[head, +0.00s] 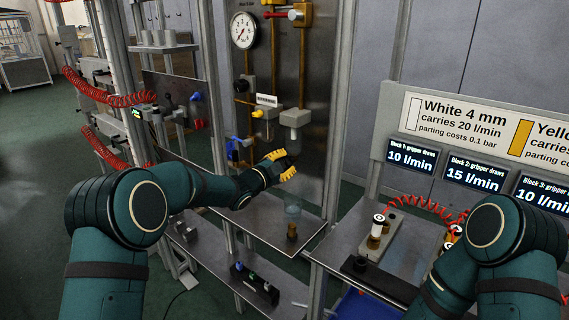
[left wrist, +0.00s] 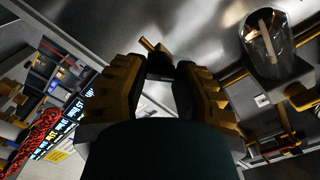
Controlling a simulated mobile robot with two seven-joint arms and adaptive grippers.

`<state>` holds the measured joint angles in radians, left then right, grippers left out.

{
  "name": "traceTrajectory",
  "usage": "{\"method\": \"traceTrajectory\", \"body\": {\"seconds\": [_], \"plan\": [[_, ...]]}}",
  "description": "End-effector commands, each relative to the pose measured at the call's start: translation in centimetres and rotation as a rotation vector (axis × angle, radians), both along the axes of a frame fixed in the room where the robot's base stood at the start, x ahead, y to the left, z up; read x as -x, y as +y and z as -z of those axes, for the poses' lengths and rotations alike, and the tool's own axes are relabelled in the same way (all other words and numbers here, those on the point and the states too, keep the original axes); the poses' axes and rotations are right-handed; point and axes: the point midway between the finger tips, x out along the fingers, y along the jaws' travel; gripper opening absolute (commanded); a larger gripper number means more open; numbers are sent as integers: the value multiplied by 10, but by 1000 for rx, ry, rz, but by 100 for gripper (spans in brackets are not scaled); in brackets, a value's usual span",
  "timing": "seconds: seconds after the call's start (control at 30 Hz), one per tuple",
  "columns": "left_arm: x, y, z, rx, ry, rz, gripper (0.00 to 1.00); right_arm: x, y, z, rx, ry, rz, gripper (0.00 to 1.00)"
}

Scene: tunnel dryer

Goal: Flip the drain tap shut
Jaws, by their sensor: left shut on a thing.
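My left gripper (head: 284,166) is in front of the metal panel (head: 318,130), below a pale grey block (head: 295,117) on a brass pipe. In the left wrist view my left gripper (left wrist: 160,72) has its two yellow fingers around a small dark piece (left wrist: 160,66) with a brass stem (left wrist: 148,44) beyond it. The piece looks like the drain tap's lever, and the gripper is shut on it. In the head view the gripper hides the tap. My right gripper is not in view; only my right arm shows.
A pressure gauge (head: 243,30) and a yellow tap (head: 258,114) are on the panel. At right a table (head: 352,232) holds fittings and a red coiled hose (head: 420,205). Red hoses (head: 105,98) hang at left.

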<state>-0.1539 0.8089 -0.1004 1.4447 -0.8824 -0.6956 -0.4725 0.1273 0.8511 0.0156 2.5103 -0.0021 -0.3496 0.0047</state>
Motion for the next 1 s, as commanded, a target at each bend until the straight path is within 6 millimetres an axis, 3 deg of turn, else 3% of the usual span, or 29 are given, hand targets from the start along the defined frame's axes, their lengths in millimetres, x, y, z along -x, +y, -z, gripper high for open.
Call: {"method": "traceTrajectory", "body": {"seconds": [1.0], "plan": [[-1,1,-2,646,465,1,0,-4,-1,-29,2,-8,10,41]]}}
